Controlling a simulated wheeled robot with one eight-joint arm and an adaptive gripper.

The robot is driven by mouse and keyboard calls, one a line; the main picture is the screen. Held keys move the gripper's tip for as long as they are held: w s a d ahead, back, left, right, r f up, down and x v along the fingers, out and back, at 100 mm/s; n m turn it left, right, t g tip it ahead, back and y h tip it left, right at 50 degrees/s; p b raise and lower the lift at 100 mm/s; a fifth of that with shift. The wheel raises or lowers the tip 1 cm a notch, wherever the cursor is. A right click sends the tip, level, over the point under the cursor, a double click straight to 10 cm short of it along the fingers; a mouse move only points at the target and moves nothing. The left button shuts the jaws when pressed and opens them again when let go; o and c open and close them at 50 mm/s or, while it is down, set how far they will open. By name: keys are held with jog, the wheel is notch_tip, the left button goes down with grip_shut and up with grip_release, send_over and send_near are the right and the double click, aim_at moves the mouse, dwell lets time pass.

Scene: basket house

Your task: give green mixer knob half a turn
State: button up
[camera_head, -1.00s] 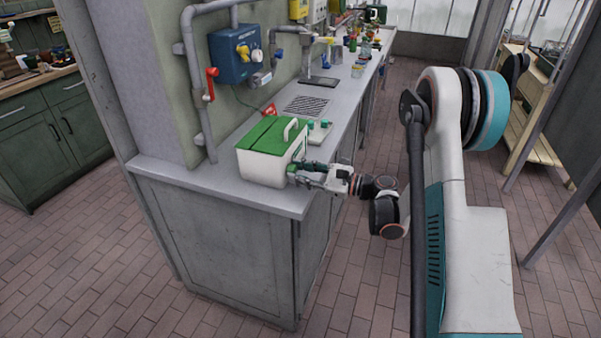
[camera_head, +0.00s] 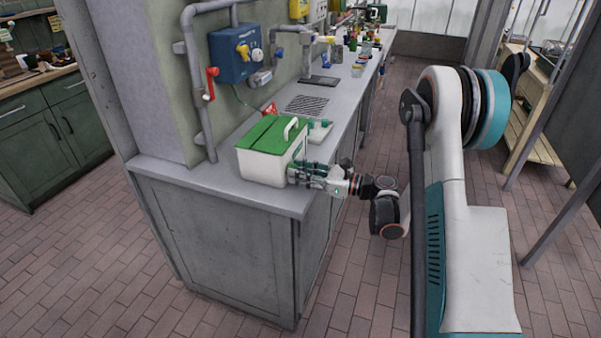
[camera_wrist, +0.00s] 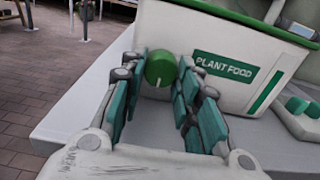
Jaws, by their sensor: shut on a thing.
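The mixer box is white with a green lid and a "PLANT FOOD" label; this box (camera_head: 262,166) stands on the near end of the grey counter. Its round green knob (camera_wrist: 160,69) sticks out of the white front face (camera_wrist: 215,50), left of the label, in the wrist view. A white mark on the knob points down in that picture. My gripper (camera_head: 293,173) reaches the box from the right at counter height. In the wrist view its teal finger pads (camera_wrist: 162,72) lie on both sides of the knob, shut on it. The knob is hidden in the head view.
The grey counter (camera_head: 205,180) runs away behind the box. A small white item with green parts (camera_head: 319,130) sits close behind the box. A blue wall unit (camera_head: 234,52) and a red-handled pipe (camera_head: 210,83) are on the wall. Tiled floor is free in front.

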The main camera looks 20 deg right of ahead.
jog(key=o, duration=1)
jog(key=shift+o, duration=0.2)
jog(key=shift+d, duration=0.15)
jog(key=v, duration=1.2)
jog(key=shift+a, duration=0.2)
